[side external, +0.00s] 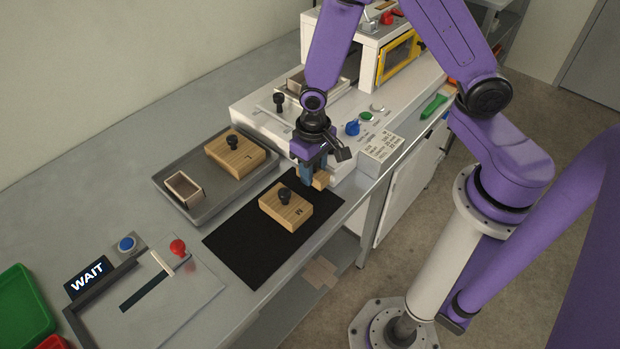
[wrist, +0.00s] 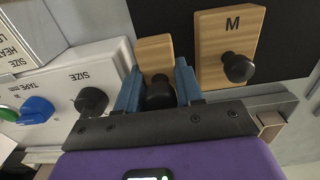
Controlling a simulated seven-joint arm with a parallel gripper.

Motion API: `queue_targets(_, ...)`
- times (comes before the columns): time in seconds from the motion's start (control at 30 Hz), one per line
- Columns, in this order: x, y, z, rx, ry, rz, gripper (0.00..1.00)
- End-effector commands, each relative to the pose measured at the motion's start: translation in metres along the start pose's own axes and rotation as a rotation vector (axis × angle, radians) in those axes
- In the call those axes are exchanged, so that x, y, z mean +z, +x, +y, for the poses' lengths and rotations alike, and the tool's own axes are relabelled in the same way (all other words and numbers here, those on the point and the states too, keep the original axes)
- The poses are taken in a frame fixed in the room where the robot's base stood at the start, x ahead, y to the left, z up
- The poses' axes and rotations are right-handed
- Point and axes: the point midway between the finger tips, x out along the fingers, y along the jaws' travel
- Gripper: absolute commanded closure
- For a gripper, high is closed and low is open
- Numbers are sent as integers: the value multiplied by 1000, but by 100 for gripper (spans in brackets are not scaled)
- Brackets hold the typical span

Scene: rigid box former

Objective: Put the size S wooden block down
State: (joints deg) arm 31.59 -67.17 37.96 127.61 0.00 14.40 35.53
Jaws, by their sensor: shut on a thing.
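My gripper (side external: 312,168) is shut on the black knob (wrist: 160,95) of a small wooden block (wrist: 153,48), which lies between the blue fingers in the wrist view. In the side view this small block (side external: 322,180) shows partly behind the fingers, by the far end of the black mat (side external: 248,259) and close to the white machine. Its size letter is hidden, and I cannot tell whether it touches a surface. A larger wooden block marked M (wrist: 228,45) sits on the mat; it also shows in the side view (side external: 287,209).
A grey tray (side external: 172,184) left of the mat holds another knobbed wooden block (side external: 236,156) and a small open box frame (side external: 184,187). The white machine (side external: 262,118) with knobs stands behind my gripper. The mat's near part is clear.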

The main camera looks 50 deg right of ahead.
Motion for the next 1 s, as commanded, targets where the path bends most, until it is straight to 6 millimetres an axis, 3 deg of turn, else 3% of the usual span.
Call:
queue_targets(0.47, -7, 38, -2, 1, 1, -1, 95)
queue_targets(0.9, -7, 43, -2, 1, 1, -1, 95)
queue_targets(0.93, -7, 43, -2, 0, 2, -1, 60)
queue_targets(0.97, -8, 43, -2, 0, 2, 0, 53)
queue_targets(1.0, -8, 43, -2, 0, 1, 0, 53)
